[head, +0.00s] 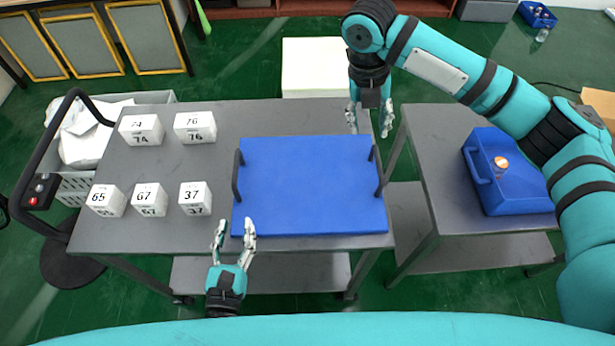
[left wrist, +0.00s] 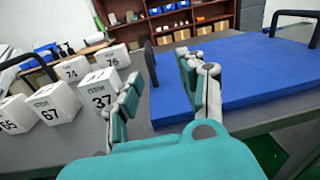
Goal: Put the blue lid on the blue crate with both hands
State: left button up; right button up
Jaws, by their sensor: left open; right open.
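The blue lid (head: 310,185) lies flat on the grey cart, with a dark handle on its left side (head: 237,177) and another on its right side (head: 377,170). In the left wrist view the lid (left wrist: 240,68) is at the right. The blue crate (head: 514,198) stands on the right-hand cart, uncovered, with a small orange-topped bottle (head: 501,165) in it. My left gripper (head: 235,224) is open and empty at the lid's front left corner, short of the left handle. My right gripper (head: 370,108) is open and empty beyond the lid's far right corner.
Several numbered white boxes, such as box 37 (head: 195,198) and box 76 (head: 195,127), stand on the cart left of the lid. A gap separates this cart from the right-hand cart (head: 430,135). A white block (head: 312,65) stands behind.

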aim_at(238, 154)
pick_arm(q)
jog(key=shift+s+a+f+n+y, duration=0.15)
jog(key=shift+a+n+y, duration=0.25)
jog(key=shift+n, duration=0.2)
jog(key=shift+s+a+f+n+y, duration=0.15)
jog(key=shift+a+n+y, duration=0.25)
jog(key=shift+n, duration=0.2)
jog(key=shift+w, duration=0.1)
pick_arm(e)
jog(key=shift+w+d+r+n, duration=0.25)
jog(key=shift+d+r, duration=0.15)
jog(key=shift+r, duration=0.1)
jog(key=shift+w+d+r+n, duration=0.15)
jog(key=shift+w+d+r, duration=0.05)
jog(key=shift+d+r, duration=0.25)
pick_arm(q)
jog(key=w, duration=1.7)
jog(key=shift+w+d, duration=0.1)
jog(key=shift+w, duration=0.1)
pick_arm(e)
jog(key=d+f, duration=0.1)
jog(key=f, duration=0.4)
jog(key=d+f, duration=0.1)
jog(key=f, duration=0.5)
jog(key=d+f, duration=0.1)
jog(key=f, duration=0.5)
jog(key=shift+d, duration=0.15)
